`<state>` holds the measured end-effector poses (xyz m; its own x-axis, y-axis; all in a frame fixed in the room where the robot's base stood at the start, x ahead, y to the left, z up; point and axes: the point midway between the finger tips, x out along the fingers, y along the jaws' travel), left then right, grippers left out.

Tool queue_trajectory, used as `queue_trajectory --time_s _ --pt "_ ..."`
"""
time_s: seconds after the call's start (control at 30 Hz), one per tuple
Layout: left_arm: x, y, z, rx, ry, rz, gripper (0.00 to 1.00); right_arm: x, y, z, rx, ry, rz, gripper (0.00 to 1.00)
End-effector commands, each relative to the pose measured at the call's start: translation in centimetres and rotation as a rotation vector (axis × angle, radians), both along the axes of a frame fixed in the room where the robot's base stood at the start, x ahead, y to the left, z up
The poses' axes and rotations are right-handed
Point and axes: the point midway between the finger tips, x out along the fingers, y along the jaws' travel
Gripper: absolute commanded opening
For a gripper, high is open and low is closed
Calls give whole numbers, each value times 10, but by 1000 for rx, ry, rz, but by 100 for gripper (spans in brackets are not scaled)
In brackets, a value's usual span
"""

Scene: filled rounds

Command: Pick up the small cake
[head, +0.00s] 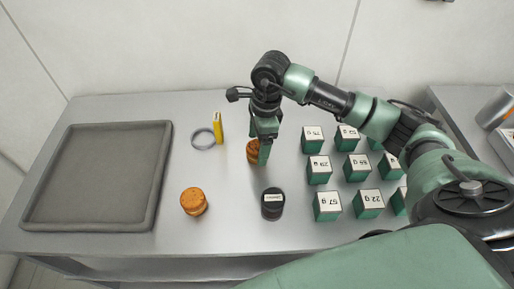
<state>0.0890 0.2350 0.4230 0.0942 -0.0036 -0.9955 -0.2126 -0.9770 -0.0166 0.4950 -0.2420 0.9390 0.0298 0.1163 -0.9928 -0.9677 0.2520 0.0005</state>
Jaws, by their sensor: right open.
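Two round orange-brown cakes stand on the grey table. One cake (194,201) stands in the open, left of the middle, and looks larger. The other cake (252,153) is farther back and looks smaller, but my right gripper hides part of it. My right gripper (264,150) points down at this farther cake, with its green fingers in front of and beside it. The jaws are open; whether a finger touches the cake cannot be told. My left gripper is out of view.
A grey tray (157,185) lies empty at the left. A metal ring (194,135) and a yellow object (218,126) stand behind the cakes. A dark labelled jar (272,206) is in front. Several green weight-labelled blocks (327,206) fill the right side, under my right arm.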

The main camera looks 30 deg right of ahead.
Motion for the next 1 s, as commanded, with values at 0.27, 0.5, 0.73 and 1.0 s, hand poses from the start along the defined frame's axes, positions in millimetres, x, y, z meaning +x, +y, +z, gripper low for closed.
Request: queue_trajectory --time_s 0.27,0.5,0.73,1.0 --pt "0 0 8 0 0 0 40 1 3 -23 0 0 1 81" --pt "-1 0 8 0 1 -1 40 1 3 -23 0 -1 1 59" --pt "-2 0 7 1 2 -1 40 1 3 -22 1 -1 1 38" --pt "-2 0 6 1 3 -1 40 2 3 -19 0 -3 1 38"
